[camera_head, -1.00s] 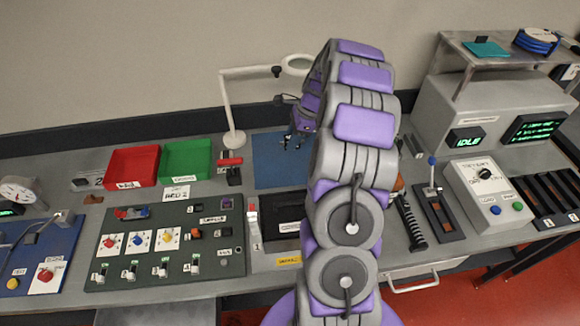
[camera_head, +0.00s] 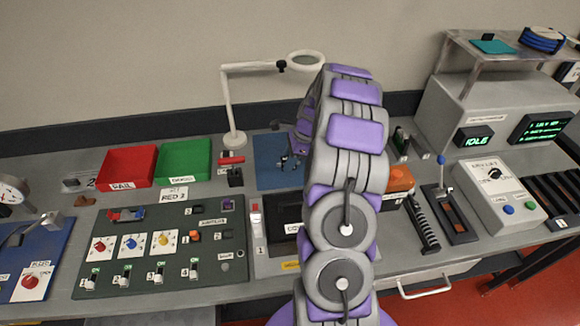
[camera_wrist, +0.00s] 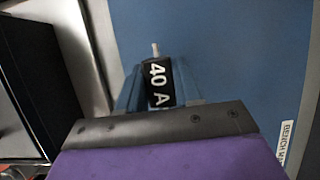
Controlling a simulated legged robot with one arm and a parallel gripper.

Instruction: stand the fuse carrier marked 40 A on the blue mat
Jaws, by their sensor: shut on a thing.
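The black fuse carrier marked 40 A (camera_wrist: 158,80) shows in the wrist view, with a small metal pin at its far end. My gripper (camera_wrist: 160,90) is shut on it, with a blue-grey finger on each side. The blue mat (camera_wrist: 225,55) fills most of the background behind the carrier. In the head view my gripper (camera_head: 291,161) is over the blue mat (camera_head: 268,178), and my arm hides the mat's right part. The carrier is too small to make out there. I cannot tell whether it touches the mat.
A magnifier lamp (camera_head: 229,105) stands behind the mat's left edge. A red tray (camera_head: 126,166) and a green tray (camera_head: 184,160) are at the left. A small red-topped device (camera_head: 232,161) stands just left of the mat. A dark switch panel (camera_head: 165,245) lies in front.

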